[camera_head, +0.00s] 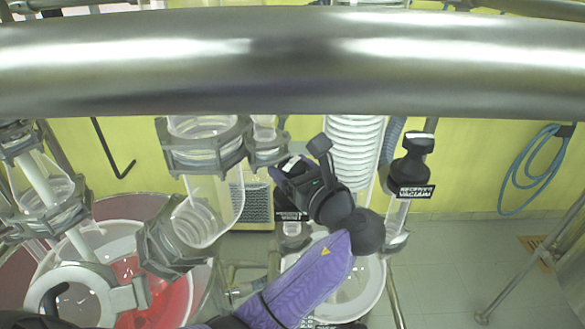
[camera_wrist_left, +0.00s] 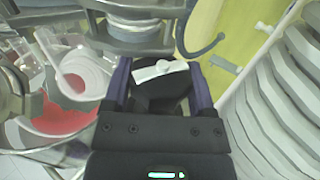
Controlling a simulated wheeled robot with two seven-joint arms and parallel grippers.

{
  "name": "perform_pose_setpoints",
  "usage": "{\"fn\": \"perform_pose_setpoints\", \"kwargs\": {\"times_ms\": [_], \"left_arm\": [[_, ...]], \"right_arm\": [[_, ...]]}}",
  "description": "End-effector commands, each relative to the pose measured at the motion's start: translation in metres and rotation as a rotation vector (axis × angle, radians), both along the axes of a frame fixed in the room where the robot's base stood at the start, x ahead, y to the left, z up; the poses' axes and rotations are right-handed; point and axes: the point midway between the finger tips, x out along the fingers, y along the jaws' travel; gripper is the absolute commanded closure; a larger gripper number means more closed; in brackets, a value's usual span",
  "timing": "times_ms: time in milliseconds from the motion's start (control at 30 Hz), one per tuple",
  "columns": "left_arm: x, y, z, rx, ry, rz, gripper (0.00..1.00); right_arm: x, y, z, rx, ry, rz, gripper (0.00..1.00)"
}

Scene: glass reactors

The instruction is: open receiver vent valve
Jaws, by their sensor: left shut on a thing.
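My left gripper (camera_head: 286,178) comes in on its purple-sleeved arm and is at a black valve knob (camera_head: 291,163) among the glassware in the middle of the head view. In the left wrist view the black knob (camera_wrist_left: 160,92), with a white pointer bar on top, sits between the two purple-edged fingers of my left gripper (camera_wrist_left: 158,85), which are shut on it. A black label below the gripper is mostly hidden, so I cannot read the valve's name. The valve body is hidden too. My right gripper is not in view.
A thick steel rail (camera_head: 290,62) crosses the top. A second black valve (camera_head: 412,165) with a lettered label stands to the right, near a white coil condenser (camera_head: 353,150). Clamped glass joints (camera_head: 203,150) and a vessel with red contents (camera_head: 160,290) are at left.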

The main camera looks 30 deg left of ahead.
Motion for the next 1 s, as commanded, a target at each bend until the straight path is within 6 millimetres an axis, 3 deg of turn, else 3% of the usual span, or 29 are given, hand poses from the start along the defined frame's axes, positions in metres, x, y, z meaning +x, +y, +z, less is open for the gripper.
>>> {"fn": "perform_pose_setpoints", "kwargs": {"times_ms": [167,200,233,567,800,1000], "left_arm": [[0.0,0.0,-0.001,-0.001,0.002,0.001,0.86],[0.0,0.0,-0.001,-0.001,0.002,0.001,0.21],[0.0,0.0,-0.001,-0.001,0.002,0.0,0.15],[-0.002,-0.005,-0.002,-0.002,0.001,-0.002,0.13],[-0.025,-0.057,-0.006,-0.006,0.002,-0.004,0.13],[-0.038,-0.086,-0.003,-0.003,0.003,-0.001,0.13]], "right_arm": [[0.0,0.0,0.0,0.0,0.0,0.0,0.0],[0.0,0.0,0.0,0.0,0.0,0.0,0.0],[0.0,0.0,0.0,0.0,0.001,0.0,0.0],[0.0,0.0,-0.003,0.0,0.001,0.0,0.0],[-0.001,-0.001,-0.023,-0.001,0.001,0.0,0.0],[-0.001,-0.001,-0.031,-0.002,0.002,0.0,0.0]]}}
